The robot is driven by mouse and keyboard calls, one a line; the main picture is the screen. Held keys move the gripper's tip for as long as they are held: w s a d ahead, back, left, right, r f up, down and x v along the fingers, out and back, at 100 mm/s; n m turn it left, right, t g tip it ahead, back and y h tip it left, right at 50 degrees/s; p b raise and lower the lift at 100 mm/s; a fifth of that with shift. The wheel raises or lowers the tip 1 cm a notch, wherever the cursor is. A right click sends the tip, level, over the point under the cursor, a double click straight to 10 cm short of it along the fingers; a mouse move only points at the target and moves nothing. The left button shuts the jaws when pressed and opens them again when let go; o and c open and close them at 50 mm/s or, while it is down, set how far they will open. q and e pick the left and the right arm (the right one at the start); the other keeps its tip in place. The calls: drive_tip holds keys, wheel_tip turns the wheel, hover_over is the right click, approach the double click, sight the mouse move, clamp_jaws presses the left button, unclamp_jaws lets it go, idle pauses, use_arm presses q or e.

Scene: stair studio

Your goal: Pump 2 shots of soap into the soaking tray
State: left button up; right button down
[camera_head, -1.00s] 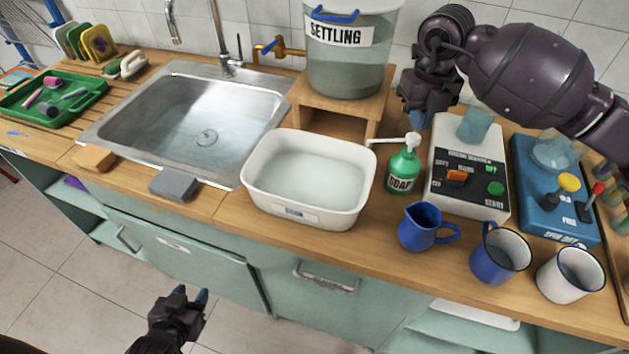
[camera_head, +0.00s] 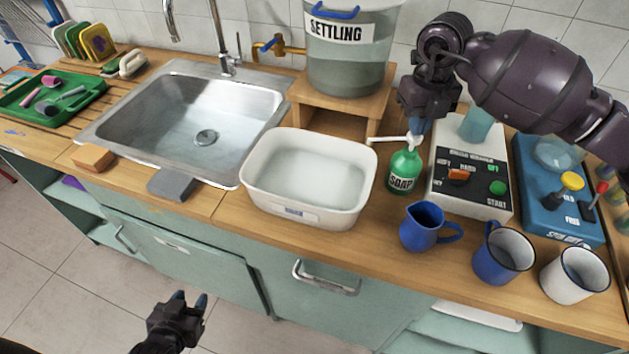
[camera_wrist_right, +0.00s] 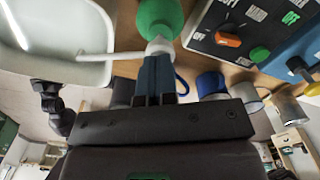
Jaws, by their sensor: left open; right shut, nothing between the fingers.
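The green soap bottle (camera_head: 403,172) with a white pump head stands on the counter right of the white soaking tray (camera_head: 265,198). Its long white spout (camera_head: 388,140) points left over the tray's right rim. The tray holds clear liquid. My right gripper (camera_head: 416,128) is shut and empty, fingertips down at the top of the pump head. In the right wrist view the shut fingers (camera_wrist_right: 158,62) meet the white pump head (camera_wrist_right: 159,46) of the green bottle (camera_wrist_right: 160,16); they appear to touch it. My left gripper (camera_head: 188,301) is open and empty, low in front of the cabinets.
A grey and black machine (camera_head: 470,180) stands close right of the bottle. A blue jug (camera_head: 424,228), a blue mug (camera_head: 500,255) and a white mug (camera_head: 574,275) line the front edge. The settling tank (camera_head: 345,60) stands on a wooden stand behind; the sink (camera_head: 190,115) is left.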

drive_tip(key=shift+f, duration=0.65)
drive_tip(key=shift+f+b, duration=0.4)
drive_tip(key=shift+b, duration=0.05)
drive_tip(key=shift+r, duration=0.2)
drive_tip(key=shift+r+p, duration=0.6)
drive_tip(key=shift+r, duration=0.2)
drive_tip(key=shift+r+p, duration=0.45)
drive_tip(key=shift+r, duration=0.4)
drive_tip(key=shift+f, duration=0.15)
